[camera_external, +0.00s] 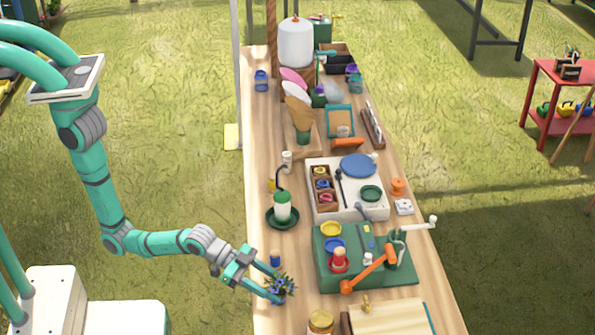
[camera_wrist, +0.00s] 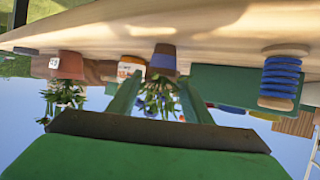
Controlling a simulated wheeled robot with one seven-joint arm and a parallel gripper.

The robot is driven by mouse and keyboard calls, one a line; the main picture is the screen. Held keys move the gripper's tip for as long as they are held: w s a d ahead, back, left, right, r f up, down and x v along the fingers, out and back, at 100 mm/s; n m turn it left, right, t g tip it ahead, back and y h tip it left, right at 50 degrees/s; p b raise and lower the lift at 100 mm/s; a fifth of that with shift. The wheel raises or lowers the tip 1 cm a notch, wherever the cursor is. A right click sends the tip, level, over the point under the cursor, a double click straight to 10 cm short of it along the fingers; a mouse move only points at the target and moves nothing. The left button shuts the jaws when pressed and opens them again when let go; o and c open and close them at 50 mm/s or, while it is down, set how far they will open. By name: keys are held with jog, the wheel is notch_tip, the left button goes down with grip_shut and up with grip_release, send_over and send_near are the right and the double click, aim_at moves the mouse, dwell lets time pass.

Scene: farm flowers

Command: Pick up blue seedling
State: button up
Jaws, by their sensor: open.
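The blue seedling (camera_external: 281,285), a leafy plant with small blue-purple flowers, is at the left edge of the table, right at my gripper's fingertips. In the wrist view, which looks upside down, its brown pot with a blue band (camera_wrist: 163,60) shows, with the leaves (camera_wrist: 160,97) between the two green fingers as seen from there. My gripper (camera_external: 265,277) is open, with its fingers pointing at the plant; it also shows in the wrist view (camera_wrist: 160,98). Whether the fingers touch the plant or reach around it I cannot tell. The pot is mostly hidden in the external view.
Another potted plant with a white label (camera_wrist: 66,68) shows in the wrist view, beside an orange and white jar (camera_wrist: 131,66). A stack of blue rings (camera_wrist: 281,75) stands at the right there. A green box (camera_external: 325,275) with an orange crank stands right of the seedling. A green lantern-like feeder (camera_external: 283,207) stands behind.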

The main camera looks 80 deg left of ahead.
aim_at(283, 291)
jog(key=x, duration=0.5)
jog(key=shift+w, duration=0.1)
jog(key=c, duration=0.9)
jog(key=shift+r, duration=0.15)
